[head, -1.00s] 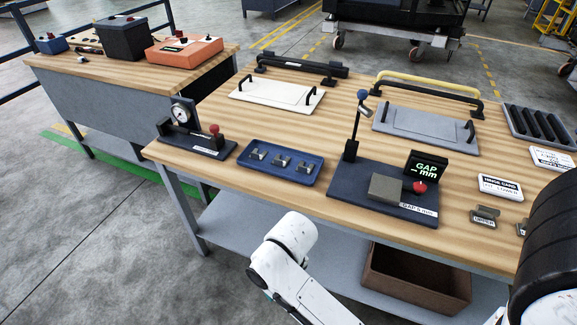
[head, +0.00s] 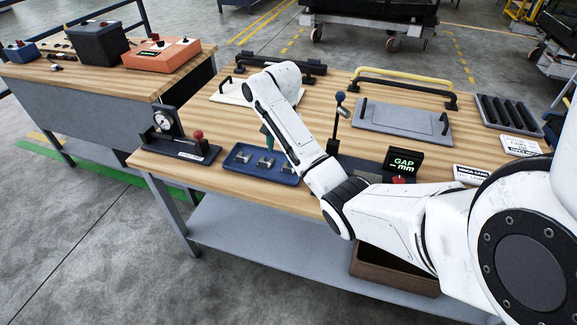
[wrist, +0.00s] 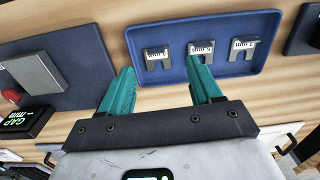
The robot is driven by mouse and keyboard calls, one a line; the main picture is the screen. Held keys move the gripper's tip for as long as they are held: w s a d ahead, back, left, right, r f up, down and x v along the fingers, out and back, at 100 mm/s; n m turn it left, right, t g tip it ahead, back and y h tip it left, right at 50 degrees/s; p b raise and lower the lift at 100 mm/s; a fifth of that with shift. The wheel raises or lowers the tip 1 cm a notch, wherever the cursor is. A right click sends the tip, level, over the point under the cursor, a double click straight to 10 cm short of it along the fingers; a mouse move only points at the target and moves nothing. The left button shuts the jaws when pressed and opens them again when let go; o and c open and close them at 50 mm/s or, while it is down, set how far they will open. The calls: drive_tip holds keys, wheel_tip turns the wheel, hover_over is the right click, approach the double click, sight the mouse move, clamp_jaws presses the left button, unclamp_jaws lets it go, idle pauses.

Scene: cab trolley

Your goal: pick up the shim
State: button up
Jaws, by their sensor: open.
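Three grey slotted shims with small white labels lie in a shallow blue tray (head: 236,167). In the wrist view they are the left shim (wrist: 157,59), the middle shim (wrist: 201,51) and the right shim (wrist: 243,50); their labels are too small to read surely. My gripper (wrist: 160,67) has two teal fingers spread apart with nothing between them. They appear above the tray's near edge in the wrist view, with the left shim ahead of the gap. In the head view my arm hides most of my gripper; a teal finger shows above the tray.
A dial gauge (head: 163,122) stands left of the tray in the head view. The gap gauge (head: 403,161) with its post (head: 335,125) stands to the right, partly behind my arm. Flat plates with handles (head: 400,117) lie farther back.

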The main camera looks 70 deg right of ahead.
sight(287, 165)
drive_tip(key=shift+m, duration=0.3)
drive_tip(key=f, duration=0.3)
drive_tip(key=d+f, duration=0.1)
drive_tip(key=f, duration=0.5)
drive_tip(key=shift+s+d+f, duration=0.35)
drive_tip(key=shift+f, duration=0.05)
drive_tip(key=shift+c, duration=0.3)
drive_tip(key=c, duration=1.1)
drive_tip(key=shift+r, duration=0.1)
